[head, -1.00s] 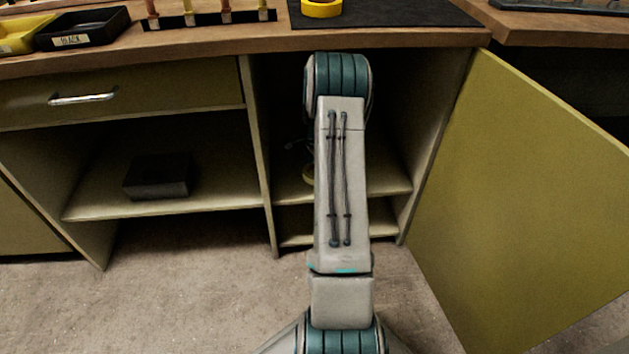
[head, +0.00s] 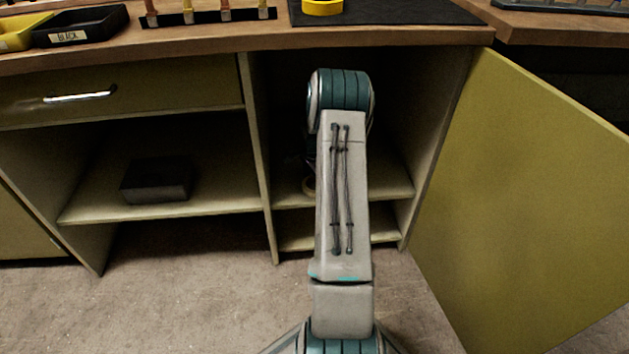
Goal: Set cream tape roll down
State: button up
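A sliver of a cream ring, probably the cream tape roll (head: 308,188), shows in the head view just left of my forearm, at the shelf inside the open cabinet bay. My forearm covers most of it, so I cannot tell if it is held or rests on the shelf (head: 393,184). My arm reaches into this bay. My gripper is hidden behind the arm, and its fingers cannot be seen.
The yellow-green door (head: 540,200) stands open on the right, and a divider (head: 258,160) bounds the bay on the left. A dark box (head: 157,180) sits on the left shelf. A yellow roll (head: 322,8) lies on the black mat (head: 400,13) on the bench top.

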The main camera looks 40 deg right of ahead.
notch_tip(320, 180, up, 8)
jog(key=p, duration=0.3)
dwell(0.3)
